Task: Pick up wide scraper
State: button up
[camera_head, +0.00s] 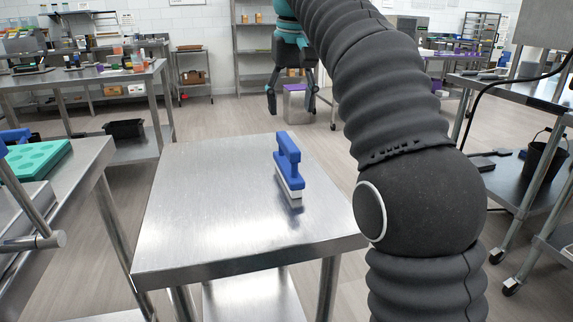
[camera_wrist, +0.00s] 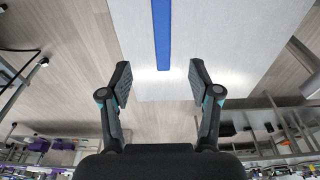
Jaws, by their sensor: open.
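The wide scraper (camera_head: 289,160) has a blue handle and a white lower edge. It stands upright on the small steel table (camera_head: 215,205), right of the middle. In the wrist view the blue scraper (camera_wrist: 161,35) is a narrow strip running in from the top edge, with its end between the lines of the fingers. My gripper (camera_head: 291,108) is open and empty, above and beyond the scraper in the head view. In the wrist view the two fingers of my gripper (camera_wrist: 160,80) are spread apart, with nothing between them touching.
The rest of the small table top is bare. At the left a bench holds a teal mould tray (camera_head: 38,160) and another blue-handled tool (camera_head: 14,136). A black bucket (camera_head: 545,160) stands on a lower shelf at the right. Shelves and benches line the back.

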jog(key=shift+w+a, duration=0.15)
jog(key=shift+a, duration=0.05)
jog(key=shift+f+b, duration=0.3)
jog(key=shift+f, duration=0.1)
jog(key=b, duration=0.3)
send_over(287, 164)
notch_tip(287, 164, down, 8)
jog(key=shift+r, duration=0.15)
jog(key=f+b, duration=0.2)
jog(key=f, duration=0.2)
jog(key=shift+s, duration=0.2)
jog(key=shift+w+f+b, duration=0.1)
jog(key=shift+f+b, duration=0.25)
jog(key=shift+f, duration=0.25)
grip_shut()
